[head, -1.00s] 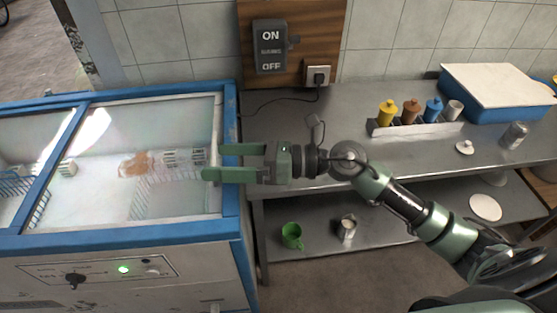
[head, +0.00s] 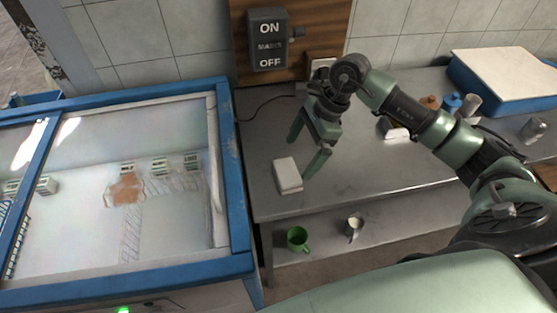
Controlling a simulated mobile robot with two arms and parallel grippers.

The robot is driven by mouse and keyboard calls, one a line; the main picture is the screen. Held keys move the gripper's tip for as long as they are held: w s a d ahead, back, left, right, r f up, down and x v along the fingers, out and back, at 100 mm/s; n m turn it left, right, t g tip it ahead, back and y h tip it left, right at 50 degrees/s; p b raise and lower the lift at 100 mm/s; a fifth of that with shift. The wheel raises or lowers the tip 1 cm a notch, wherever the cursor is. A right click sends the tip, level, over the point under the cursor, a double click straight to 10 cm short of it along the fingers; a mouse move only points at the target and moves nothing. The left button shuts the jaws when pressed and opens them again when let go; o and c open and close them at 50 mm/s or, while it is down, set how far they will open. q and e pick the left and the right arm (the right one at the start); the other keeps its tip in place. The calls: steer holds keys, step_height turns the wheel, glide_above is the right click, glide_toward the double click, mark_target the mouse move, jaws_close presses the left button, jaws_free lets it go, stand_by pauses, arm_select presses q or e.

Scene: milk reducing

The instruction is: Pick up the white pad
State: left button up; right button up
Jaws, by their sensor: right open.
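The white pad (head: 287,175) lies flat on the left part of the metal counter, near its front edge and beside the blue-framed freezer. My right gripper (head: 303,159) is open and points down toward the counter, just behind and to the right of the pad. Nothing is between its fingers that I can make out, and the pad looks outside them. Whether the near finger touches the pad is hard to tell. My left gripper is out of view.
The glass-topped freezer (head: 232,185) stands left of the metal counter (head: 262,128). A green mug (head: 298,239) and a metal jug (head: 354,232) are on the lower shelf.

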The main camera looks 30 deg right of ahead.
mark_target(286, 170)
steer(key=shift+s+a+f, duration=0.15)
steer(key=shift+a+f, duration=0.05)
steer(key=shift+f, duration=0.1)
steer(key=shift+s+a+f+p, duration=0.15)
steer(key=shift+a+f+p, duration=0.65)
steer(key=shift+f+p, duration=0.2)
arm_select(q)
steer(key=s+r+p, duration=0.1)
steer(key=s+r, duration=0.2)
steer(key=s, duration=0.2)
arm_select(e)
steer(key=x, duration=0.2)
steer(key=shift+w+a+f, duration=0.25)
steer(key=shift+w+f, duration=0.05)
steer(key=shift+a+f, duration=0.15)
steer(key=shift+f, duration=0.5)
steer(key=c, duration=1.2)
steer(key=shift+w+r, duration=0.15)
steer(key=shift+r, duration=0.45)
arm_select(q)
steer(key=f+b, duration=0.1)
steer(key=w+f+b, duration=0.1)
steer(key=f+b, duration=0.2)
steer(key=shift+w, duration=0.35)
arm_select(e)
step_height(286, 170, up, 19)
